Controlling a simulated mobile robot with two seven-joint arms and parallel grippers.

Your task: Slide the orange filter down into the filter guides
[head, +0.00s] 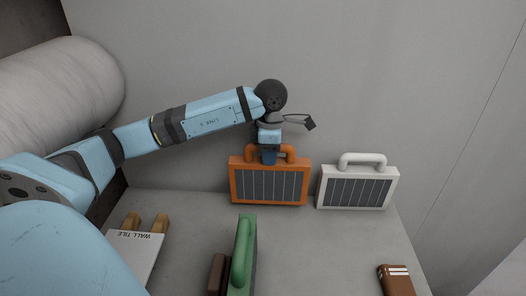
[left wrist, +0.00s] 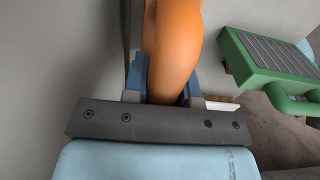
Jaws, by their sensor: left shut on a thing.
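The orange filter (head: 268,186) is a framed panel with dark slats and a handle on top, upright near the back wall in the head view. My left gripper (head: 269,157) is shut on its handle from above. In the left wrist view the orange handle (left wrist: 172,45) lies between the blue fingers of my left gripper (left wrist: 165,80). I cannot tell whether the filter's lower edge touches the slab. I cannot make out the filter guides; the filter may hide them. My right gripper is not in view.
A white filter (head: 357,187) stands close to the right of the orange one. A green filter (head: 243,255) stands edge-on in front, beside a brown block (head: 217,275). A white wall tile (head: 133,258) is at left, a brown item (head: 396,281) at front right. Slab (head: 320,250) between is bare.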

